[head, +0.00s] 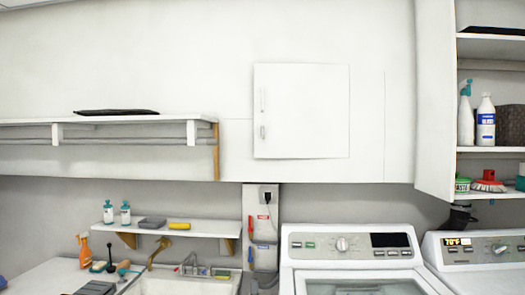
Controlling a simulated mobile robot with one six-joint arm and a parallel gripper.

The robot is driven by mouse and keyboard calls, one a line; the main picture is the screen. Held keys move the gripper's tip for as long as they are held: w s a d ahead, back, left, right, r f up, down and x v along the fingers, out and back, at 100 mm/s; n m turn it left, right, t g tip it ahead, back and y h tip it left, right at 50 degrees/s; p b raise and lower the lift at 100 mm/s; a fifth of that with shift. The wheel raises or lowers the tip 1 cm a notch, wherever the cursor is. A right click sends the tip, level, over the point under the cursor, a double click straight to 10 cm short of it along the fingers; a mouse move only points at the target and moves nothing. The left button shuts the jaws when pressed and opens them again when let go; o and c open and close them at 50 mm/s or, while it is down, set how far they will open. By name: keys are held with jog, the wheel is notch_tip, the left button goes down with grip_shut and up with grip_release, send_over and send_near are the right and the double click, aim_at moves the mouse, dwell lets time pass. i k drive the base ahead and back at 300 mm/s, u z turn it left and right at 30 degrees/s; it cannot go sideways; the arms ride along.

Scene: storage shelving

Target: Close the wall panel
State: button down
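A white square wall panel (305,110) is on the white wall above the washing machine in the head view. Small handle or latch parts (263,131) show near its left edge. The panel's face looks nearly flat to the wall, and its edges are thinly outlined. From this one view I cannot tell whether it is fully shut or slightly ajar. My gripper is not in view.
A wall shelf (150,118) hangs left of the panel, above a small shelf (170,228) and a sink (185,284). A washing machine (350,243) stands below. An open cabinet (435,100) with bottles juts out at right. The wall around the panel is clear.

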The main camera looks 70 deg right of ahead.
aim_at(303, 109)
jog(key=z, duration=0.55)
jog(key=i, duration=1.1)
jog(key=z, duration=0.6)
